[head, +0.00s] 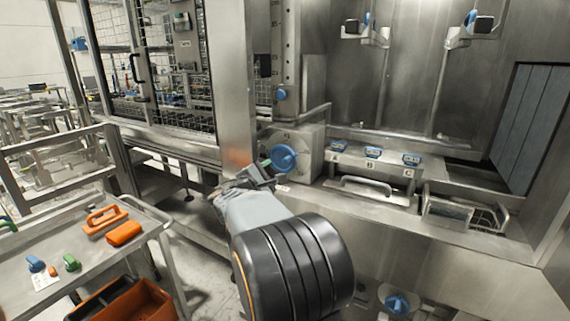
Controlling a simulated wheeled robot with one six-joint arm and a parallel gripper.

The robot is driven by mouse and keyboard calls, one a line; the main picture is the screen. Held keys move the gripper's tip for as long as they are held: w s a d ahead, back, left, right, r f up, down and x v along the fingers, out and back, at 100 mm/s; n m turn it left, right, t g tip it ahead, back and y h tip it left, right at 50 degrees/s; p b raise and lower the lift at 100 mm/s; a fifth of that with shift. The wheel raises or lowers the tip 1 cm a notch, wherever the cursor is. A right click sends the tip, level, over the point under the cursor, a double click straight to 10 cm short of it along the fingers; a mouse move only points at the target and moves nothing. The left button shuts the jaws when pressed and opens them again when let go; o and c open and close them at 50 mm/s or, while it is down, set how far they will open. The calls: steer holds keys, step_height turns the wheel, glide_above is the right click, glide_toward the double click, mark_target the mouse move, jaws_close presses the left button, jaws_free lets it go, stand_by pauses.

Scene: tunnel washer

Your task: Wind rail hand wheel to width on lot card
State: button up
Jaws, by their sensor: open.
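A blue hand wheel (285,158) sits on the front of a square metal housing (308,150) in the middle of the head view. I cannot tell for sure that it is the rail hand wheel. My gripper (262,176) is just below and left of this wheel, its jaws open and small in view. I cannot tell whether it touches the wheel. My arm hides part of the area below. A small white card (45,281) lies on the cart at the lower left; its writing is too small to read, and I cannot tell if it is the lot card.
The cart (150,222) also holds orange handled pieces (124,232) and blue and green knobs (72,263). Several blue-topped pieces (373,152) line a metal ledge to the right. A wire-mesh guard (178,90) stands behind left. Another blue knob (397,303) is low at right.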

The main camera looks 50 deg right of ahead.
mark_target(285, 162)
steer(key=x, duration=1)
steer(key=shift+p, duration=0.3)
steer(key=shift+c, duration=0.4)
jaws_close()
steer(key=shift+s+f+m+b, duration=0.1)
steer(key=shift+f+m+b, duration=0.25)
steer(key=shift+b, duration=0.75)
steer(key=shift+r, duration=0.2)
steer(key=shift+o, duration=0.4)
jaws_free()
steer(key=v, duration=1.4)
steer(key=shift+b, duration=0.35)
